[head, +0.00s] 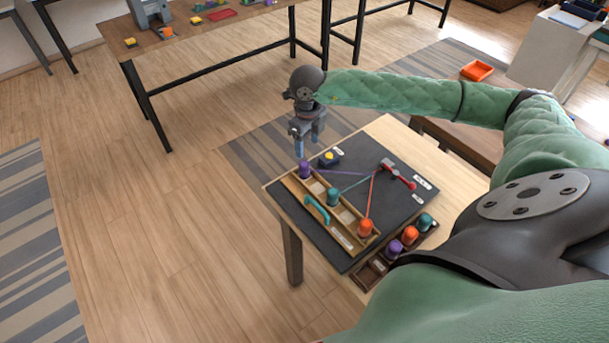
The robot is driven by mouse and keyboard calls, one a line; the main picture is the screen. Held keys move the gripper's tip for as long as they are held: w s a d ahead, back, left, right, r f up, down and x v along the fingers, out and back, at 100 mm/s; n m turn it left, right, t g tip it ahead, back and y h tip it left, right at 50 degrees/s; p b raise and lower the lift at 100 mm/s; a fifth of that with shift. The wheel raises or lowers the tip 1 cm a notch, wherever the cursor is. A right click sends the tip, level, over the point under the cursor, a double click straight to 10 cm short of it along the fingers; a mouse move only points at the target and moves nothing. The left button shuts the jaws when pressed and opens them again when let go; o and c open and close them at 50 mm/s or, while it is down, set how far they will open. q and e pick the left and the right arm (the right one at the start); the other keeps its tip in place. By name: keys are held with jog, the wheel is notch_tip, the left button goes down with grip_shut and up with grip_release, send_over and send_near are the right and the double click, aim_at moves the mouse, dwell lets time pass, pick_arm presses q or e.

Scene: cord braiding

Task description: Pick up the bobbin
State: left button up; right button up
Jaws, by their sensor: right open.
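A purple bobbin (305,169) stands at the far end of a wooden tray (341,232) on the dark mat. A teal bobbin (333,197) and an orange bobbin (365,228) stand farther along the tray. A cord in each one's colour runs to a red clamp (397,173). My right gripper (306,148) points down, open, just above the purple bobbin. One finger overlaps the bobbin's top in the picture; I cannot tell whether they touch. My left gripper is not in view.
A teal handle (317,209) lies along the tray. A dark block with a yellow top (329,157) is close to my right gripper. A dark rack (372,270) holds more bobbins, orange, purple and teal, at the near right edge. The mat's middle carries the cords.

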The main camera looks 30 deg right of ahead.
aim_at(305, 164)
jog(key=shift+f+b, duration=0.3)
jog(key=shift+f, duration=0.6)
jog(key=shift+f+p, duration=0.7)
jog(key=shift+f, duration=0.4)
jog(key=f+p, duration=0.1)
jog(key=f, duration=0.1)
jog(key=a+f+p, duration=0.1)
jog(key=f+p, duration=0.1)
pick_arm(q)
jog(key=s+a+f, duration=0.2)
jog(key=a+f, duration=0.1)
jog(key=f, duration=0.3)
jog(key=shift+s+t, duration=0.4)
pick_arm(e)
jog(key=shift+d+f, duration=0.1)
jog(key=shift+f, duration=0.55)
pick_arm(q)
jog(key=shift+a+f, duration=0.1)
pick_arm(e)
jog(key=c, duration=1.1)
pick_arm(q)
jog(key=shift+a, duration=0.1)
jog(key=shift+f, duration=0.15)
pick_arm(e)
jog(key=shift+r, duration=0.15)
